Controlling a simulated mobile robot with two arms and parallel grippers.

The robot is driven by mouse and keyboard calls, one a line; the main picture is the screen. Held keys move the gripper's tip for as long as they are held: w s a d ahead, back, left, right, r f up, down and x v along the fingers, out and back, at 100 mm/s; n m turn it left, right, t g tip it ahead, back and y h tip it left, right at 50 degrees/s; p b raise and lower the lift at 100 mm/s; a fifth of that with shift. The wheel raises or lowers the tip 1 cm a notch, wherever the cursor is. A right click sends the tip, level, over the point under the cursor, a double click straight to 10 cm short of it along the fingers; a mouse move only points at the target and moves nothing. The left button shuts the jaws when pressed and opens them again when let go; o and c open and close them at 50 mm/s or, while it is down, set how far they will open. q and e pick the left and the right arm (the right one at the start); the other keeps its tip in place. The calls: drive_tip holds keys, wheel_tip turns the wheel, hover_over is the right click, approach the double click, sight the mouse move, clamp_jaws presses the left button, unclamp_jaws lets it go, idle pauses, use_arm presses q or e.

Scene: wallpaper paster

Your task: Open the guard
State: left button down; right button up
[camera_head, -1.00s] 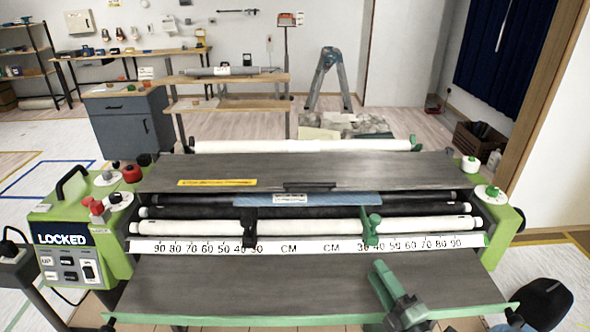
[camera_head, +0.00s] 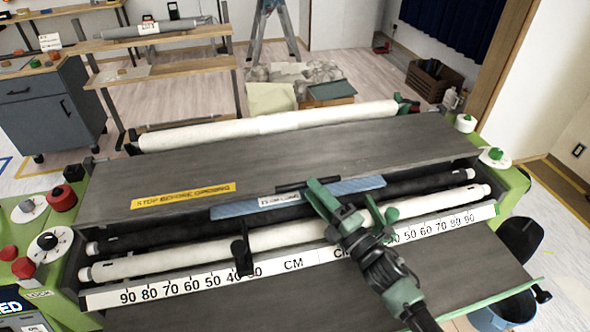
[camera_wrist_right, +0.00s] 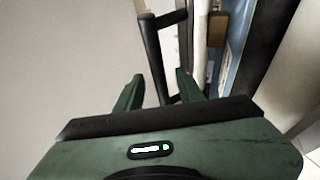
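The guard (camera_head: 400,150) is the long dark grey panel across the top of the wallpaper paster, with a yellow label (camera_head: 183,195) reading STOP BEFORE OPENING. It lies flat and closed. Its black bar handle (camera_head: 305,183) is at the middle of its front edge. My right gripper (camera_head: 328,203) is just in front of this handle. In the right wrist view my right gripper (camera_wrist_right: 157,88) is open, and the black handle (camera_wrist_right: 155,55) stands between and ahead of its fingertips. I cannot tell whether they touch. My left gripper is not in view.
White and black rollers (camera_head: 160,262) and a centimetre scale (camera_head: 190,287) lie before the guard. A black slider (camera_head: 241,255) and a green slider (camera_head: 388,222) stand near my right gripper. Knobs (camera_head: 61,198) sit on the green left housing. A white roll (camera_head: 250,127) lies behind.

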drive_tip(key=x, duration=0.6)
drive_tip(key=shift+p, duration=0.45)
clamp_jaws()
idle(0.9)
